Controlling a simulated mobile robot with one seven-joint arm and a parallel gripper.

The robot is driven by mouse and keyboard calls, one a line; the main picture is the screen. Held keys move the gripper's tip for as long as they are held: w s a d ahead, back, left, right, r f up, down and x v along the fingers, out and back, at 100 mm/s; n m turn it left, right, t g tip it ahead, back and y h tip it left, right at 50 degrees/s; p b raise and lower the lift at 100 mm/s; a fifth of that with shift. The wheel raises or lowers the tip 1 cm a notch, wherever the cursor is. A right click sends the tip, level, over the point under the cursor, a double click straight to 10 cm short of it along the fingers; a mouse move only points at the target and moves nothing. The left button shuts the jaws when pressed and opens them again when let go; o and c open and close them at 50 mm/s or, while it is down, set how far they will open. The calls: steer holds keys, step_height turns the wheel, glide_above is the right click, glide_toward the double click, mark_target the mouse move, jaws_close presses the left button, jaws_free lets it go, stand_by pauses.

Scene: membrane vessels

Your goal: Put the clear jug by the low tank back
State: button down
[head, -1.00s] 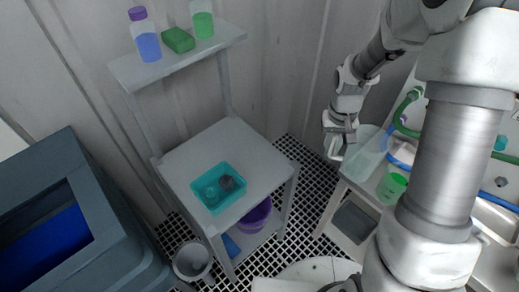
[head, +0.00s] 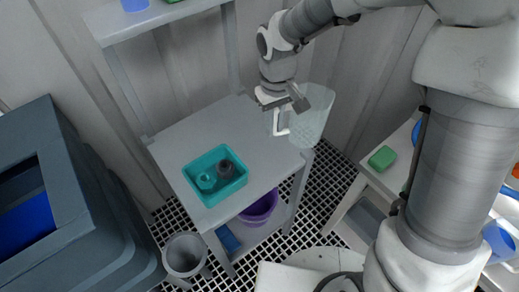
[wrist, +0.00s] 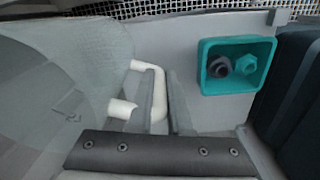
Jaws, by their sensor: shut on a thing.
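The clear jug (head: 314,114) is upright in the air beside the right back corner of the grey stand (head: 262,137). My gripper (head: 284,104) is shut on its white handle. In the wrist view, the jug (wrist: 60,75) fills the left side and its white handle (wrist: 157,88) passes between the fingers (wrist: 160,100). The jug looks empty. A large dark tank (head: 100,185) with blue inside stands at the left; I cannot tell whether it is the low tank.
A teal tray (head: 187,172) with small fittings sits on the stand; the stand top behind it is clear. A purple bucket (head: 262,208) is below. A grey bucket (head: 186,254) stands on the grated floor. A bench with a green block (head: 382,158) is at right.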

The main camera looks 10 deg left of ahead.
steer(key=shift+w+a+f+b, duration=0.15)
steer(key=shift+w+a+f, duration=0.35)
steer(key=shift+a+f, duration=1.35)
steer(key=shift+w+a+f+b, duration=0.2)
steer(key=shift+w+a+f, duration=0.25)
steer(key=shift+a+f, duration=1.45)
steer(key=shift+w+a+f+b, duration=0.15)
steer(key=shift+w+a+f, duration=0.35)
steer(key=shift+a+f, duration=1.35)
steer(key=shift+a+r, duration=0.1)
steer(key=shift+f, duration=0.2)
steer(key=c, duration=1.1)
jaws_free()
steer(key=shift+r, duration=0.1)
steer(key=shift+c, duration=0.2)
steer(key=shift+r, duration=0.1)
step_height(320, 180, up, 12)
steer(key=p, duration=0.1)
steer(key=shift+r, duration=0.15)
